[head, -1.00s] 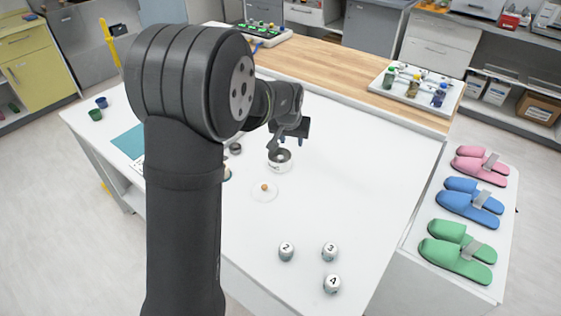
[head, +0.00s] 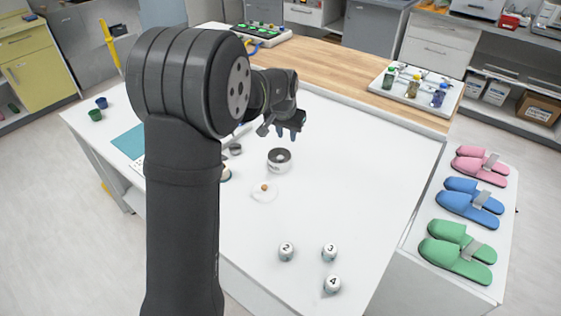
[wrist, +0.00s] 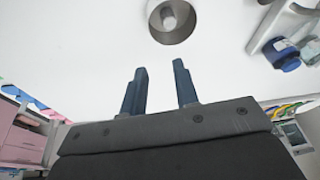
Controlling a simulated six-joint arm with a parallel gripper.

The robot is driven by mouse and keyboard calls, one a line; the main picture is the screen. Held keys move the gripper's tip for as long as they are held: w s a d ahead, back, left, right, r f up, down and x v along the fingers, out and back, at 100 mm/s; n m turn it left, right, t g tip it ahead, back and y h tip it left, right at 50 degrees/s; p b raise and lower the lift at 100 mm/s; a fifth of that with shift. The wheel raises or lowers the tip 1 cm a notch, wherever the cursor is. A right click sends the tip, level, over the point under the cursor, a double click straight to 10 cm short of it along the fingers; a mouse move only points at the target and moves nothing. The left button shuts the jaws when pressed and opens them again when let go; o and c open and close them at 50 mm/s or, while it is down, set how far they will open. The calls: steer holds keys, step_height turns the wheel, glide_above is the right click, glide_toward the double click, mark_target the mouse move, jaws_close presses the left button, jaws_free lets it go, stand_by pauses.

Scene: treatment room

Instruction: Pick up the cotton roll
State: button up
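A round, open metal canister (head: 279,163) stands on the white table, and its mouth shows at the top of the wrist view (wrist: 187,32). A pale, cylindrical roll (wrist: 168,17), which looks like the cotton roll, stands inside it, partly cut off by the frame edge. A white lid with a brown knob (head: 264,190) lies on the table in front of the canister. My gripper (head: 287,134) is above and behind the canister in the head view. In the wrist view its two blue fingers (wrist: 160,65) are apart with nothing between them.
Small numbered jars (head: 331,251) stand at the front of the table. A tray with bottles (head: 415,88) sits on the wooden shelf at the back. A small dark tin (head: 235,149) is left of the canister. The table's right side is clear.

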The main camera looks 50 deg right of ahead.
mark_target(280, 157)
steer(key=w+a+r+m+g+y, duration=0.1)
steer(key=w+r+m+y, duration=0.1)
steer(key=w+r+m, duration=0.25)
steer(key=f, duration=0.5)
steer(key=s+d+f, duration=0.1)
steer(key=f, duration=0.5)
steer(key=d+f, duration=0.1)
steer(key=f, duration=0.5)
steer(key=shift+s+f, duration=0.1)
steer(key=shift+s, duration=0.05)
jaws_close()
